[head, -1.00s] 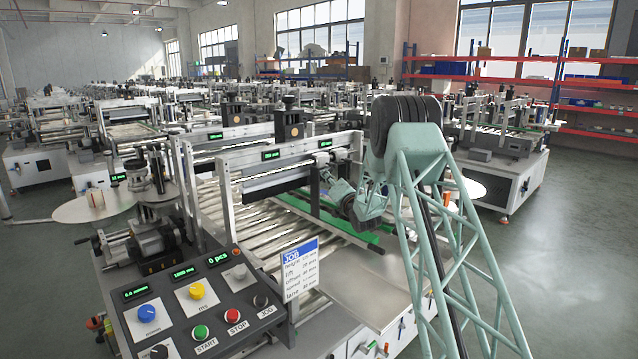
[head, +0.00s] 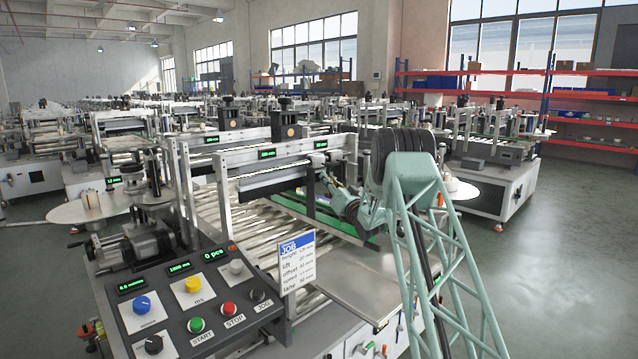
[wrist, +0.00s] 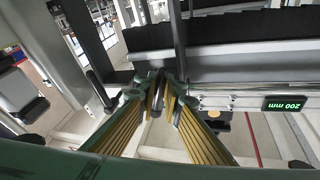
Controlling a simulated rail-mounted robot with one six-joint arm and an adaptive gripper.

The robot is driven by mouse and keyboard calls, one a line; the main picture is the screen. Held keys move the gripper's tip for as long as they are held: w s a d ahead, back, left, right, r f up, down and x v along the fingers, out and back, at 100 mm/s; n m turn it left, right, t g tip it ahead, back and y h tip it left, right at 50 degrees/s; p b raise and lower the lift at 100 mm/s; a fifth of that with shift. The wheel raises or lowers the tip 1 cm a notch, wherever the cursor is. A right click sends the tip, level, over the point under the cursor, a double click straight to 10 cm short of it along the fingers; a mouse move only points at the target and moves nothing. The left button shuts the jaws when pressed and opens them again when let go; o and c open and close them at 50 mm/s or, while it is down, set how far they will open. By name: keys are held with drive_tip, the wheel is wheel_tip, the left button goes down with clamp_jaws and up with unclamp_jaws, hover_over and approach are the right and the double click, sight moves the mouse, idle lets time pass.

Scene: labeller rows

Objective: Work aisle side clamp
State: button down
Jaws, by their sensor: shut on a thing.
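The labeller's crossbeam (head: 285,153) spans the roller bed, with a 200 mm display that also shows upside down in the wrist view (wrist: 283,104). My gripper (wrist: 161,88) is at the beam's right end, its yellow-ribbed fingers closed around a narrow dark part, which looks like the side clamp's handle (wrist: 158,98). In the head view my gripper (head: 322,170) is small, and the held part cannot be made out there. The clamp's turn or lock state cannot be told.
The control panel (head: 190,300) with coloured buttons stands at the front left, beside the JOB card (head: 297,264). Green rails (head: 330,219) cross the rollers below my arm. A bare metal plate (head: 355,285) lies in front. The aisle floor (head: 560,250) at right is clear.

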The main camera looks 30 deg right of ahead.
drive_tip(key=shift+w+d+f+n+t+y, duration=0.1)
drive_tip(key=shift+d+n+t+y, duration=0.25)
drive_tip(key=shift+n, duration=0.65)
drive_tip(key=shift+w+d+n+t+y, duration=0.15)
drive_tip(key=shift+d+n+y, duration=0.25)
drive_tip(key=shift+n, duration=0.6)
drive_tip(key=c, duration=2.7)
unclamp_jaws()
drive_tip(key=shift+s+f, duration=0.1)
drive_tip(key=shift+s, duration=0.05)
drive_tip(key=shift+v, duration=5.9)
drive_tip(key=shift+r, duration=0.25)
